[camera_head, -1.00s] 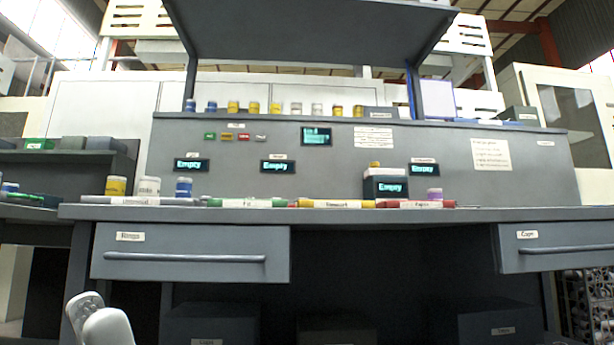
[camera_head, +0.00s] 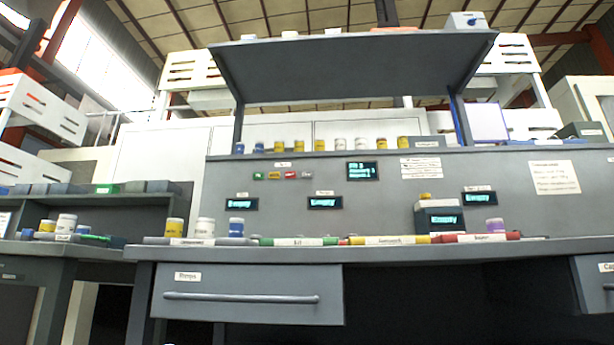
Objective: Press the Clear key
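A row of small keys is on the grey back panel of the workbench: a green key (camera_head: 258,176), a yellow key (camera_head: 275,176), a red key (camera_head: 291,175) and a grey key (camera_head: 307,175). Their lettering is too small to read, so I cannot tell which is the Clear key. A lit display (camera_head: 362,171) with several lines of text is to their right. Neither of my grippers is in view, and nothing touches the keys.
Jars (camera_head: 205,230) and coloured label strips (camera_head: 389,240) line the bench top (camera_head: 400,251). A closed drawer (camera_head: 248,294) is beneath. A shelf (camera_head: 350,60) overhangs the panel.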

